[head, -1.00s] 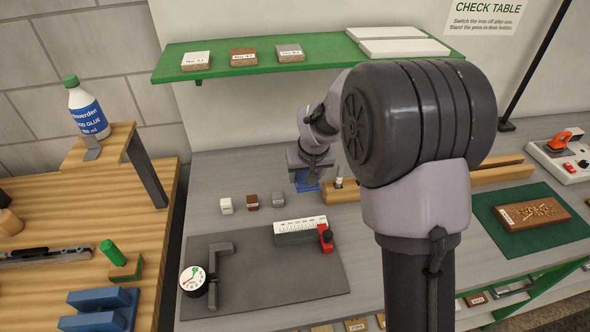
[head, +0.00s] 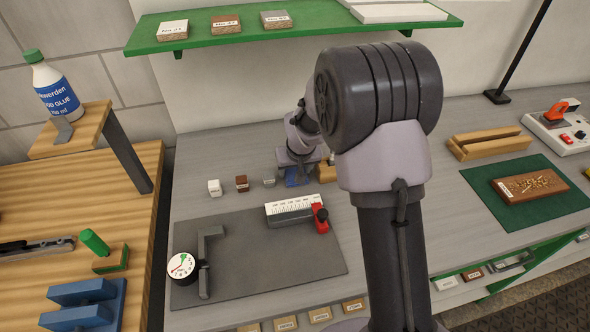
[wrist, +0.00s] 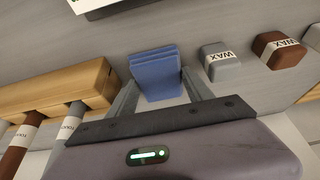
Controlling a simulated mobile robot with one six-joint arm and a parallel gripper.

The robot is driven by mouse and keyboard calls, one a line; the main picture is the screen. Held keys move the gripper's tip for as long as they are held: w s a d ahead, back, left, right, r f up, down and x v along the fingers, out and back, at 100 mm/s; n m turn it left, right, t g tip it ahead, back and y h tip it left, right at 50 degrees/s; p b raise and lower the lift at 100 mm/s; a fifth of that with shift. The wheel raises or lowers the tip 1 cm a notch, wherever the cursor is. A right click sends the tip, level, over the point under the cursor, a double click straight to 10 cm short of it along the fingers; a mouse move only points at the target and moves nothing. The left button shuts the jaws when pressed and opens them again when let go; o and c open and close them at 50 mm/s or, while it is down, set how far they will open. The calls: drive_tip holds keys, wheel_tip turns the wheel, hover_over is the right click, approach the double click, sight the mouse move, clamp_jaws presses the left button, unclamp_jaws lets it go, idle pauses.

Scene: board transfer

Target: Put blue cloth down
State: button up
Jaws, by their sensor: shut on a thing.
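My gripper (head: 296,172) is shut on the folded blue cloth (head: 297,178), low over the grey bench behind the dark mat. In the wrist view the cloth (wrist: 155,72) sits between the two fingers, its folded layers facing the camera. I cannot tell whether its underside touches the bench. The grey wax block (wrist: 220,60) lies just to its right in that view, apart from it.
White (head: 214,187) and brown (head: 241,183) blocks stand left of the gripper. A wooden holder (wrist: 60,86) with labelled sticks is close on the cloth's other side. The dark mat (head: 245,262) carries a dial gauge and a scale. The green shelf (head: 300,35) hangs above.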

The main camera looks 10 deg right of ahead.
drive_tip(key=o, duration=1.2)
drive_tip(key=s+r+m+p, duration=0.1)
drive_tip(key=s+r+p, duration=0.1)
drive_tip(key=s+r, duration=0.7)
drive_tip(key=s+r+m+p, duration=0.15)
drive_tip(key=s+r, duration=0.35)
drive_tip(key=r, duration=0.8)
drive_tip(key=s+a+r+t+y, duration=0.1)
drive_tip(key=s+r, duration=0.1)
drive_tip(key=s, duration=0.4)
drive_tip(key=s+a+r, duration=0.2)
drive_tip(key=s, duration=0.4)
drive_tip(key=shift+m+y, duration=0.5)
drive_tip(key=shift+m, duration=0.45)
drive_tip(key=shift+s+a+f+b, duration=0.15)
drive_tip(key=shift+s+f+b, duration=0.5)
drive_tip(key=shift+s, duration=0.5)
drive_tip(key=shift+s+a+f+b, duration=0.15)
drive_tip(key=shift+s+f+b, duration=0.3)
drive_tip(key=shift+s+f, duration=0.5)
drive_tip(key=shift+s+a+f+b, duration=0.15)
drive_tip(key=shift+s+f+b, duration=0.4)
drive_tip(key=shift+s, duration=0.8)
